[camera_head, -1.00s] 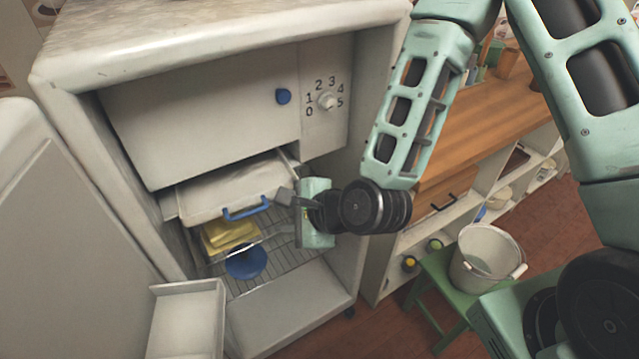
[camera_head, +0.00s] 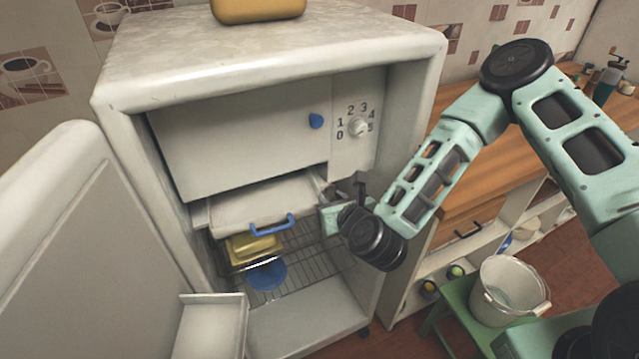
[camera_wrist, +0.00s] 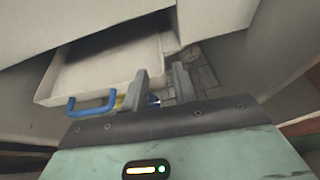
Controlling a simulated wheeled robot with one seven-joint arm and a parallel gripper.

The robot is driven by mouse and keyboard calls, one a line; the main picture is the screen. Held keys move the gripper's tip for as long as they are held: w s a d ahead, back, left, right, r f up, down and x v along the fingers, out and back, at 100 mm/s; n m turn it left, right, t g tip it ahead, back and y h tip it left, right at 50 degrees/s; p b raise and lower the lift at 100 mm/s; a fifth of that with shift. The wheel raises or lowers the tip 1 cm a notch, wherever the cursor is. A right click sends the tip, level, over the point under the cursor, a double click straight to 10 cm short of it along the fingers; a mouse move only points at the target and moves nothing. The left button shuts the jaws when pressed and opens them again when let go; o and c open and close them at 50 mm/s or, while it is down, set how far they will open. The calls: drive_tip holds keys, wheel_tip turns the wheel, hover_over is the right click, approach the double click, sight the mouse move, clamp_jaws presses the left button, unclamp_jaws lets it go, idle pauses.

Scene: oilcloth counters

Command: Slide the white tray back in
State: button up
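The white tray (camera_head: 258,204) sticks out from under the freezer compartment inside the open fridge. Its blue handle (camera_head: 273,226) is on its front edge. My gripper (camera_head: 343,190) is to the right of the tray near the fridge's right inner wall, apart from the handle. In the wrist view, the two grey fingers of my gripper (camera_wrist: 160,76) stand apart with nothing held between them. The tray (camera_wrist: 100,72) and its handle (camera_wrist: 92,104) show to the left of the fingers there. Whether a finger touches the tray's right side is hard to tell.
The freezer door (camera_head: 245,125) with a blue knob is just above the tray. A wire shelf (camera_head: 315,268) with a yellow container (camera_head: 254,246) and a blue bowl (camera_head: 267,273) is below. The open fridge door (camera_head: 85,240) stands left. A white bucket (camera_head: 508,292) is right.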

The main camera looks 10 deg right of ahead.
sight(317, 186)
drive_tip(key=p+x, duration=0.3)
drive_tip(key=x, duration=0.7)
drive_tip(key=shift+w+f, duration=0.2)
drive_tip(key=shift+w, duration=0.1)
clamp_jaws()
drive_tip(key=shift+a, duration=0.1)
